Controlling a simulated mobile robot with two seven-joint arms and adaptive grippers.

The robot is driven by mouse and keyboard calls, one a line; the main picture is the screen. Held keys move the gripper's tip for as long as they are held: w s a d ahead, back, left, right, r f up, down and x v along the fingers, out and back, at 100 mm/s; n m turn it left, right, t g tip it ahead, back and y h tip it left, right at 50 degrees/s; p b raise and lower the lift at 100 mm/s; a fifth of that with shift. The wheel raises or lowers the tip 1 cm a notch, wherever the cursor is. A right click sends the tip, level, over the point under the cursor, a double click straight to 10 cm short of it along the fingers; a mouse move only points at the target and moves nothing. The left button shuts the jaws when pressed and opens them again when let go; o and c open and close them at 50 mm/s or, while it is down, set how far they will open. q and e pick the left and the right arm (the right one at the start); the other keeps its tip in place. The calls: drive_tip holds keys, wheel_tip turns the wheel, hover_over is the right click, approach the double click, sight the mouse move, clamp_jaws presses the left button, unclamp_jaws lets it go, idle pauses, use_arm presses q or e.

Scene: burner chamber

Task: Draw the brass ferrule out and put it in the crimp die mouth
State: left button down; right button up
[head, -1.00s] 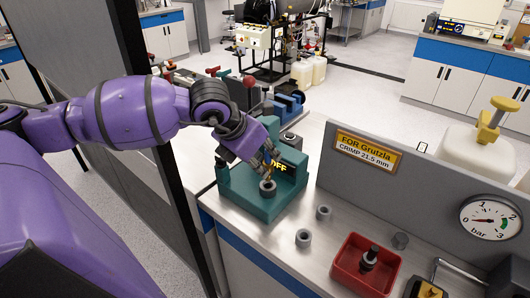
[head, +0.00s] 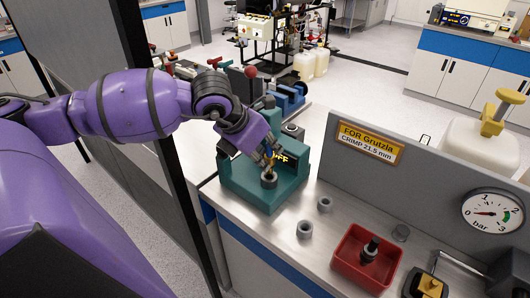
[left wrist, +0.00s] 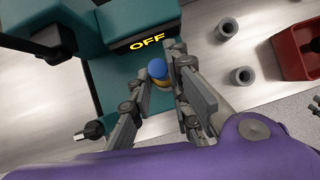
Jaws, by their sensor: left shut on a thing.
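My left gripper (head: 270,158) is shut on a small piece with a blue end and a brass-coloured body, which I take for the brass ferrule (left wrist: 158,70). It is partly hidden by the fingers. The gripper is over the base of a teal crimp press (head: 237,182). A grey ring, apparently the crimp die mouth (head: 269,181), stands on that base just below the fingertips in the head view. Whether the ferrule touches the ring I cannot tell. The press display reads OFF (left wrist: 147,43). My right gripper is in neither view.
Two loose grey rings (head: 324,204) (head: 304,229) lie on the bench right of the press. A red tray (head: 341,267) with a dark fitting stands farther right, by a pressure gauge (head: 491,212). A grey panel (head: 345,180) rises behind. A dark post (head: 170,150) stands left.

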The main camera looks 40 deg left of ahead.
use_arm(q)
drive_tip(key=shift+f, duration=0.1)
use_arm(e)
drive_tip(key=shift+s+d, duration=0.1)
use_arm(q)
drive_tip(key=shift+f, duration=0.65)
drive_tip(key=shift+f+b, duration=0.65)
drive_tip(key=shift+f, duration=0.6)
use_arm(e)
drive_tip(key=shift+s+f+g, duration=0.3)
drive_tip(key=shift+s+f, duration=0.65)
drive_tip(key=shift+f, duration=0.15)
use_arm(q)
drive_tip(key=c, duration=1.6)
unclamp_jaws()
drive_tip(key=shift+o, duration=0.2)
drive_tip(key=v, duration=1.2)
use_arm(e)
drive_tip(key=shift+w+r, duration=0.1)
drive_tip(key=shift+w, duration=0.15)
